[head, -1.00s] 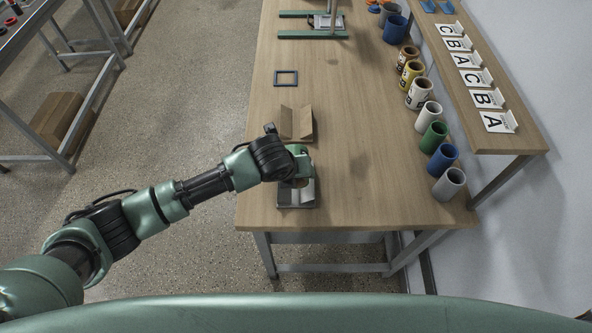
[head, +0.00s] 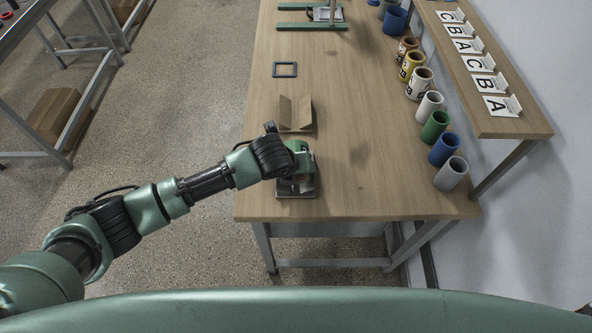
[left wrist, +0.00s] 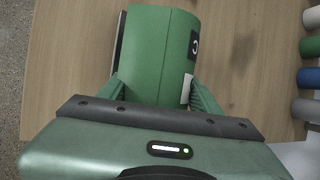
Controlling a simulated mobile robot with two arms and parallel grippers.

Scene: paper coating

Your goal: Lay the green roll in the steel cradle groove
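My left gripper (head: 302,164) is over the steel cradle (head: 297,193) near the front left of the wooden table. In the left wrist view a green roll (left wrist: 158,50) with a black "C" mark sits between the two fingers (left wrist: 156,88), which press on its sides. In the head view the gripper largely hides this roll and part of the cradle, so I cannot tell whether the roll touches the groove. Another green roll (head: 435,126) stands upright in the row at the right. My right gripper is not in view.
A cardboard V-shaped holder (head: 295,115) stands just behind the cradle, close to the gripper. A dark square frame (head: 285,69) lies farther back. Several upright rolls line the right edge, including a blue one (head: 443,150) and a grey one (head: 451,173). The table's middle is clear.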

